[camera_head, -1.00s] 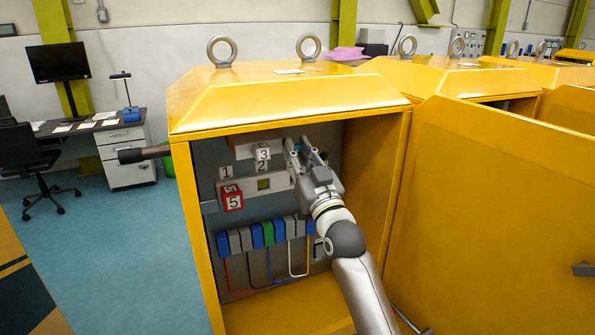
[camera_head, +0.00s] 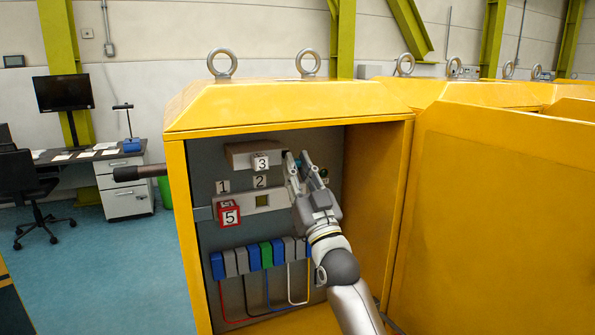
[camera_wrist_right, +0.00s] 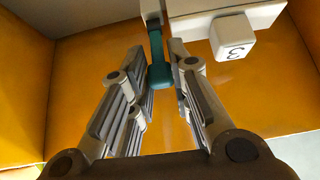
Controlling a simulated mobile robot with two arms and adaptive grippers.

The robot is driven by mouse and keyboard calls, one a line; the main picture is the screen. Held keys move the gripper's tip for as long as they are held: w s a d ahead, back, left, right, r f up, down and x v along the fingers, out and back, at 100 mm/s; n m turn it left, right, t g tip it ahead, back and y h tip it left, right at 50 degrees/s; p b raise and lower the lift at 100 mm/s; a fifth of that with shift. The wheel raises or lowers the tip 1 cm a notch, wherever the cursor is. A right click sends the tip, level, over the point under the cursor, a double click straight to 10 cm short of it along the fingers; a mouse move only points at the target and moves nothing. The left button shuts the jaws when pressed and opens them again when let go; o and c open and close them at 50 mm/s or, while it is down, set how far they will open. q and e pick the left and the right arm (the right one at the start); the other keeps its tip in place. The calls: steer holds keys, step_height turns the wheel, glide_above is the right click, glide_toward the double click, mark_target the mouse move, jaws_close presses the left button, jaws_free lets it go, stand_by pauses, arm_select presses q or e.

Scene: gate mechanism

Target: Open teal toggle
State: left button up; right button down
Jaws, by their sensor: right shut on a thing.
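The teal toggle (camera_wrist_right: 157,65) shows in the right wrist view as a teal lever with a rounded lower end, hanging from a grey mount. It lies between the two fingers of my right gripper (camera_wrist_right: 165,58), which is shut on it. In the head view my right gripper (camera_head: 298,159) reaches into the open yellow cabinet, just right of the white block marked 3 (camera_head: 261,162). There the fingers hide most of the toggle. My left gripper is in neither view.
The yellow cabinet (camera_head: 180,225) has side walls close around my right arm. Blocks marked 1 (camera_head: 223,186), 2 (camera_head: 260,181) and a red-framed 5 (camera_head: 230,216) sit left of the gripper. Coloured plugs with wires are below. A large yellow panel (camera_head: 490,210) stands at right.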

steer(key=c, duration=1.3)
jaws_free()
steer(key=shift+s, duration=0.1)
steer(key=v, duration=1.2)
